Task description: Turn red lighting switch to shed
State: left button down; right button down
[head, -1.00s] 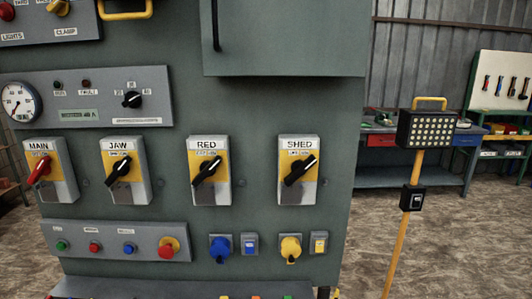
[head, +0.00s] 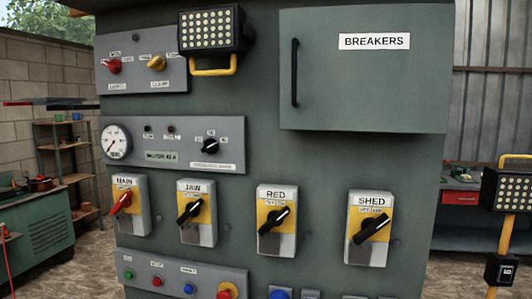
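The red knob (head: 113,66) sits on the small grey panel (head: 176,78) at the cabinet's upper left, above a label that reads LIGHTS. Small labels above the knob are too blurred to read surely, so I cannot tell which one it points to. A yellow knob (head: 157,63) marked CLAMP is just to its right. Lower down are a black-handled switch marked RED (head: 270,222) and one marked SHED (head: 369,230), both handles slanting up to the right. Neither of my grippers is in view.
A lamp (head: 210,32) with a yellow handle hangs right of the knob panel. The BREAKERS door (head: 365,95) is shut. MAIN (head: 126,207) and JAW (head: 192,214) switches sit below. A lamp on a stand (head: 505,190) is at right, a green machine (head: 38,235) at left.

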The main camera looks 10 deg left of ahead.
aim_at(114, 65)
jog(key=u, duration=1.35)
jog(key=i+j+z, duration=0.1)
jog(key=z, duration=0.45)
jog(key=i+j+z, duration=0.25)
jog(key=j, duration=0.4)
jog(key=j+z, duration=0.25)
jog(key=j, duration=0.4)
jog(key=j+z, duration=0.3)
jog(key=j, duration=0.4)
jog(key=i+j, duration=0.05)
